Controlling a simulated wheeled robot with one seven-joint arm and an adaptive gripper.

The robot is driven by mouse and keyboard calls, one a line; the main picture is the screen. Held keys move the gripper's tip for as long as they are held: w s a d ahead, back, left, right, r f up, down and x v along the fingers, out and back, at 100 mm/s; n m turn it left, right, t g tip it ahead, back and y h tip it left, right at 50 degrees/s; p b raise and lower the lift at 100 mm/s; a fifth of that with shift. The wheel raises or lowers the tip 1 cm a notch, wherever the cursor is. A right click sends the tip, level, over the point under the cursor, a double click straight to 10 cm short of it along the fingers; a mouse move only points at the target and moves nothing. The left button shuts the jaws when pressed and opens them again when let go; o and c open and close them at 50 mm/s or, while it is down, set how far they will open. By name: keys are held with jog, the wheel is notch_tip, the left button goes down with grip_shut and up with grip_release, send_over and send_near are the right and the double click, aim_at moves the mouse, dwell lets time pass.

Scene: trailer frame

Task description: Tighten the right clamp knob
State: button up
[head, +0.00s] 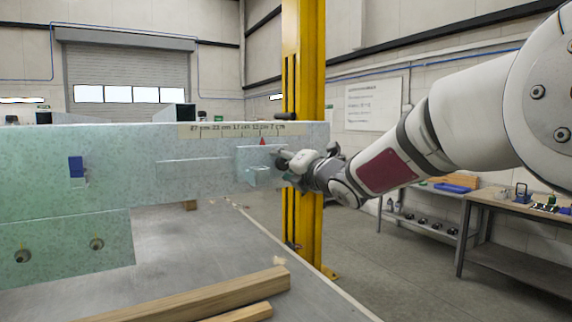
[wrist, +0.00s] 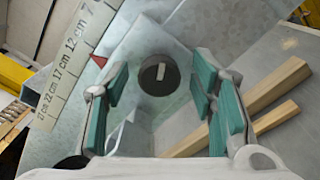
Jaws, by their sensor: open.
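A round dark knob (wrist: 159,75) with a light bar across its face sits on the pale green frame in the wrist view. I take it as the right clamp knob. My gripper (wrist: 161,92) is open, with teal-padded fingers on either side of the knob and visible gaps between pads and knob. In the head view my gripper (head: 285,163) is at the right end of the speckled green beam (head: 110,140), near a sliding block with a red pointer (head: 262,141). There the knob is not clearly distinguishable from the fingers.
A measuring scale (head: 232,129) runs along the beam's top; it also shows in the wrist view (wrist: 68,60). A blue part (head: 76,167) is on the beam's left. Wooden bars (head: 220,295) lie on the grey table below. A yellow post (head: 304,60) stands behind my gripper.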

jog(key=c, duration=1.1)
jog(key=shift+c, duration=0.2)
